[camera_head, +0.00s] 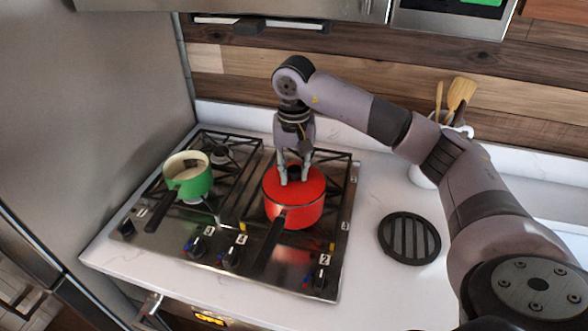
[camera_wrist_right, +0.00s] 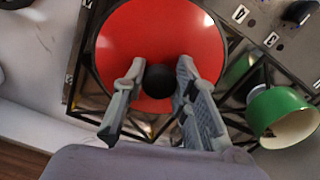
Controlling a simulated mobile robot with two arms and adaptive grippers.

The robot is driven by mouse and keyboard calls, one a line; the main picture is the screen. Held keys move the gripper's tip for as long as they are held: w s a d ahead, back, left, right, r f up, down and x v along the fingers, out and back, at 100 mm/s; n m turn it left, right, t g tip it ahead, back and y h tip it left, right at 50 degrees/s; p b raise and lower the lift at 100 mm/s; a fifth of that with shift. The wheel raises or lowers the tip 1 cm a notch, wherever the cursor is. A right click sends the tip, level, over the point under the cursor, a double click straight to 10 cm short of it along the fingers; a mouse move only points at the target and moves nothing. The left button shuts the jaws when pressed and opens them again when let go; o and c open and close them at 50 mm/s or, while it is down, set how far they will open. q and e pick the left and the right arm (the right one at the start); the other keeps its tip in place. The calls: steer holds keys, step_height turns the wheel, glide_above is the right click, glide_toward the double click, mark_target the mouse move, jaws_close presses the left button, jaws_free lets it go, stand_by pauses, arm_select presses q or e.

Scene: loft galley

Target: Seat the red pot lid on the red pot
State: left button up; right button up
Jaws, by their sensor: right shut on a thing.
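The red pot (camera_head: 300,217) stands on the right side of the stove, its dark handle pointing toward the front left. The red lid (camera_head: 317,184) lies level over the pot's mouth and covers it; I cannot tell whether a thin gap remains at the rim. My right gripper (camera_head: 294,180) points down from above with its fingers on either side of the lid's black knob, shut on it. The right wrist view shows the lid (camera_wrist_right: 150,35) with its round black knob (camera_wrist_right: 158,79) between the fingers. My left gripper is not in view.
A green pot (camera_head: 196,186) stands on the stove (camera_head: 190,262) to the left, its dark handle pointing forward. A round black trivet (camera_head: 409,238) lies on the white counter to the right. A white utensil holder (camera_head: 421,176) stands behind my right arm. A wood-panelled wall closes the back.

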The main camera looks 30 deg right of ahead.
steer(key=o, duration=1.1)
